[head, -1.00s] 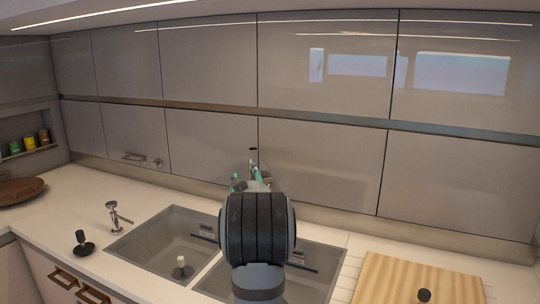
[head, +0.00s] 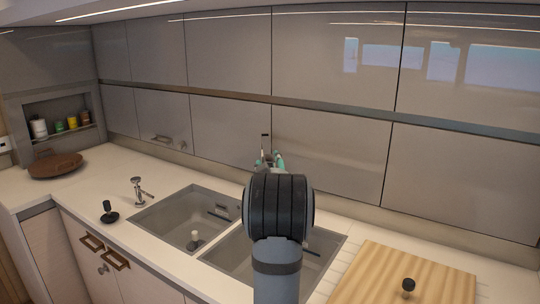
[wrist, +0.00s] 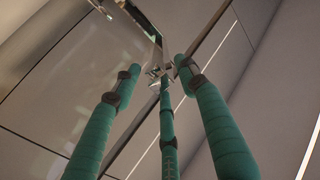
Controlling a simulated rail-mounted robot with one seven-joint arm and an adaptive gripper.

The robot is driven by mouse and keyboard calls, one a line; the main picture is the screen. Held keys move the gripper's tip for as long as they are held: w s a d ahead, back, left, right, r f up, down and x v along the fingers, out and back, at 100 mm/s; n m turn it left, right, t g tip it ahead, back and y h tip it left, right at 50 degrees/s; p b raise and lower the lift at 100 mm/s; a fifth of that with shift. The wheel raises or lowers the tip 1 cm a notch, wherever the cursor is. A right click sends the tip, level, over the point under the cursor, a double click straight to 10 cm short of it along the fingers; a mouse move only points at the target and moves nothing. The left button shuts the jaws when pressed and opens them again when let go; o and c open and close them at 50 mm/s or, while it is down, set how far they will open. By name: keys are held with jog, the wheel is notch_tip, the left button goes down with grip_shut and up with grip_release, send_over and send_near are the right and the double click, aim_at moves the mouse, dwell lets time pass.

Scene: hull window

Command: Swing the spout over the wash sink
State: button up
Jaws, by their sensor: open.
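A double sink is set in the white counter, with a left basin (head: 178,222) and a right basin (head: 240,262); which is the wash sink is not marked. A thin upright piece with a dark tip (head: 265,136), possibly the spout, rises behind my arm; its lower part is hidden. My gripper (head: 268,160), with teal fingers, is at its foot, mostly hidden by my arm. In the wrist view, my gripper (wrist: 158,72) has its fingers spread apart, around or just short of a small chrome piece (wrist: 155,71). Contact cannot be told.
A short chrome fixture (head: 138,190) stands left of the sink, near a black knobbed stopper (head: 108,213). A wooden board (head: 400,272) lies at right. A brown bowl (head: 56,165) sits at far left. Grey cabinets (head: 330,150) close off the back.

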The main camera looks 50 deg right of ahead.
aim_at(269, 156)
jog(key=p+x, duration=0.3)
jog(key=x, duration=0.5)
jog(key=shift+w+d, duration=0.25)
jog(key=shift+w, duration=0.05)
jog(key=shift+c, duration=0.2)
jog(key=c, duration=0.9)
grip_shut()
jog(key=shift+f, duration=0.15)
